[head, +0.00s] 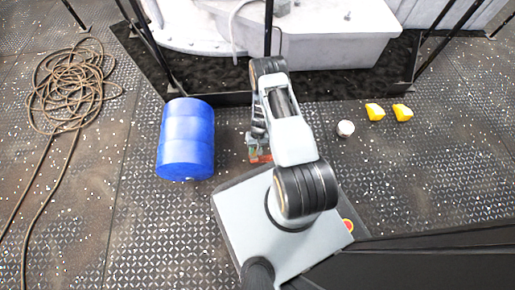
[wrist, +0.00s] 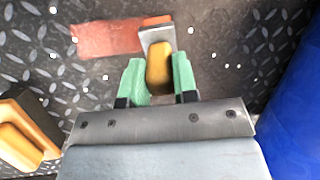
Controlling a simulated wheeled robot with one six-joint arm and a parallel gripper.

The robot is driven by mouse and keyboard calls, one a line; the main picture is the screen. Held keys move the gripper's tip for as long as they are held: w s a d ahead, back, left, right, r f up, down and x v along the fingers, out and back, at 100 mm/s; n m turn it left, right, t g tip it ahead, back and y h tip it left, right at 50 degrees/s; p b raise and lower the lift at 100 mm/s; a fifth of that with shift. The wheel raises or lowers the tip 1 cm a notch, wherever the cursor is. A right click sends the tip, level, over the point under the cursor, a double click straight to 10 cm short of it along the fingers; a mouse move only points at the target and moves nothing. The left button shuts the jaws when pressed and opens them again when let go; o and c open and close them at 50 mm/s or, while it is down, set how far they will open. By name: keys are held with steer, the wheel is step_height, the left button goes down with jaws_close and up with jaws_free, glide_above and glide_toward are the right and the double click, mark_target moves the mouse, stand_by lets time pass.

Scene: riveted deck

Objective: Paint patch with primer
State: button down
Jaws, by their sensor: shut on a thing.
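My gripper (wrist: 160,82) has green fingertips shut on the yellow-orange handle (wrist: 159,66) of a brush-like tool. The tool has a grey metal plate and an orange-red tip (wrist: 157,20). A flat red streak (wrist: 105,39) lies on the deck beside the tip; I cannot tell whether the tip touches it. In the head view, my gripper (head: 258,150) is low over the deck, and a red spot (head: 262,157) shows there, mostly hidden by my arm.
Two yellow blocks (head: 375,112) (head: 403,112) and a small pale round object (head: 345,128) sit right. A coiled rope (head: 70,88) lies far left. White machinery (head: 320,35) stands behind.

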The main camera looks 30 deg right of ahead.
steer(key=shift+r+p, duration=2.2)
steer(key=shift+r, duration=0.8)
steer(key=shift+r, duration=0.1)
steer(key=shift+r+p, duration=1.15)
steer(key=shift+r, duration=0.3)
steer(key=shift+f, duration=0.2)
steer(key=shift+s+f+b, duration=0.1)
steer(key=shift+f+b, duration=0.75)
steer(key=shift+b, duration=0.15)
steer(key=shift+r, duration=0.1)
